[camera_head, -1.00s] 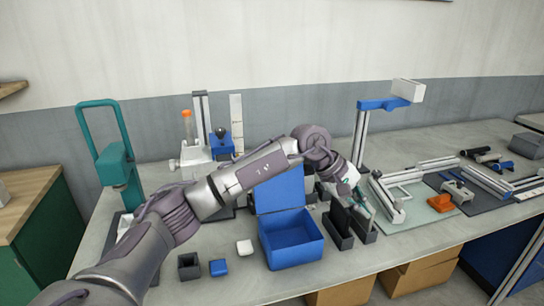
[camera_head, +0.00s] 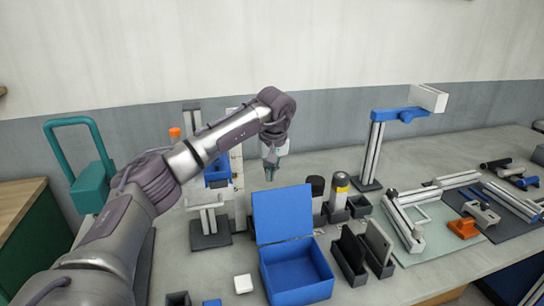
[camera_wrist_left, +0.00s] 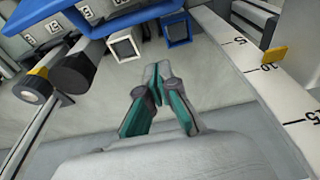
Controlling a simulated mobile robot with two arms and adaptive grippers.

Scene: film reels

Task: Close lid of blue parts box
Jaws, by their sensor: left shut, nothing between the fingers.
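The blue parts box (camera_head: 298,274) stands open on the table in the head view, its inside empty as far as I can see. Its blue lid (camera_head: 283,213) is raised nearly upright at the back edge of the box. My left gripper (camera_head: 270,176) is shut and empty, behind and above the lid, a little left of the lid's middle in the picture. In the left wrist view, the fingertips (camera_wrist_left: 163,70) are together with nothing between them; I cannot make out the box lid there. My right gripper is in neither current view.
Dark holders (camera_head: 362,254) stand close right of the box, and a yellow-banded bottle (camera_head: 340,190) stands behind it. A small white box (camera_head: 243,284) lies left of it. A ruler (camera_wrist_left: 262,72) shows in the left wrist view.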

